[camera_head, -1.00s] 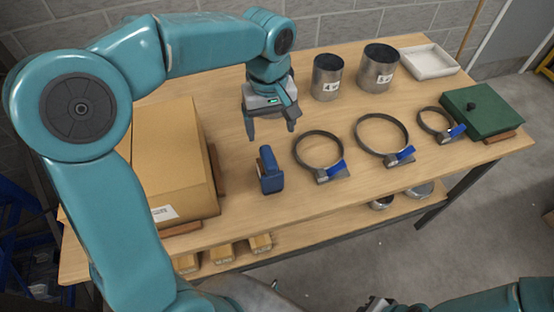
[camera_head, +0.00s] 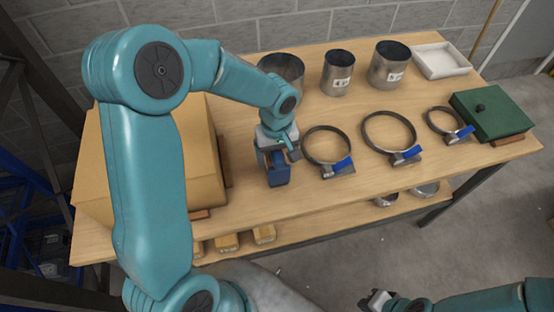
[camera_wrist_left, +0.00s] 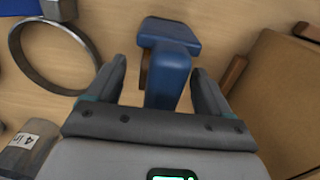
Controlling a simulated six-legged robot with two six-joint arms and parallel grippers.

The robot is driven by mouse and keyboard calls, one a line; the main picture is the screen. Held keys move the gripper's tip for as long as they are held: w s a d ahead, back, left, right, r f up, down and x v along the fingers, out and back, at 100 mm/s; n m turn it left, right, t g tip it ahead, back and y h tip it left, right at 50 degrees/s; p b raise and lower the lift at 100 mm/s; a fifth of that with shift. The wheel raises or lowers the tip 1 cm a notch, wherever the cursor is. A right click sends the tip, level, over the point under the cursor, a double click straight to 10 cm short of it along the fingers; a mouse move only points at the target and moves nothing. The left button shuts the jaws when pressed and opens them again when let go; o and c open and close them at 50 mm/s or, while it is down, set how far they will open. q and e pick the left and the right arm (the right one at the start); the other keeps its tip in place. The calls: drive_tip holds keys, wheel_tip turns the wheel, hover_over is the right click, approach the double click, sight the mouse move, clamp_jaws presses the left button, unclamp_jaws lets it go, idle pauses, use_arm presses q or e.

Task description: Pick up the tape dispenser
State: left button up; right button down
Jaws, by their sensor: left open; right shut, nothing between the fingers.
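The blue tape dispenser (camera_head: 278,171) stands on the wooden table near its front edge, left of the ring clamps. In the left wrist view the tape dispenser (camera_wrist_left: 167,65) lies between the two fingers, with visible gaps on both sides. My left gripper (camera_head: 277,158) is open above and around it, pointing down; it also shows in the left wrist view (camera_wrist_left: 160,85). The gripper hides part of the dispenser in the head view. My right gripper (camera_head: 377,300) is shut and empty, low at the bottom edge, away from the table.
A cardboard box (camera_head: 200,150) is left of the dispenser. Ring clamps (camera_head: 327,147) with blue handles lie to the right. Metal cylinders (camera_head: 338,75), a white tray (camera_head: 441,62) and a green box (camera_head: 490,113) stand farther back and right. Bare table (camera_head: 300,195) shows along the front.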

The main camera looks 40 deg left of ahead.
use_arm(q)
drive_tip(key=shift+s+f, duration=0.1)
drive_tip(key=shift+f, duration=0.4)
drive_tip(key=shift+s+f, duration=0.1)
drive_tip(key=shift+s, duration=0.1)
drive_tip(key=shift+w+f, duration=0.1)
drive_tip(key=shift+w, duration=0.1)
drive_tip(key=c, duration=1.3)
drive_tip(key=shift+s, duration=0.1)
use_arm(e)
drive_tip(key=shift+s+r, duration=0.2)
use_arm(q)
drive_tip(key=shift+w+r, duration=0.2)
drive_tip(key=shift+r, duration=0.1)
wheel_tip(320, 180, up, 20)
drive_tip(key=b, duration=0.1)
drive_tip(key=shift+s+f, duration=0.15)
drive_tip(key=shift+f, duration=0.05)
use_arm(e)
drive_tip(key=shift+f, duration=0.55)
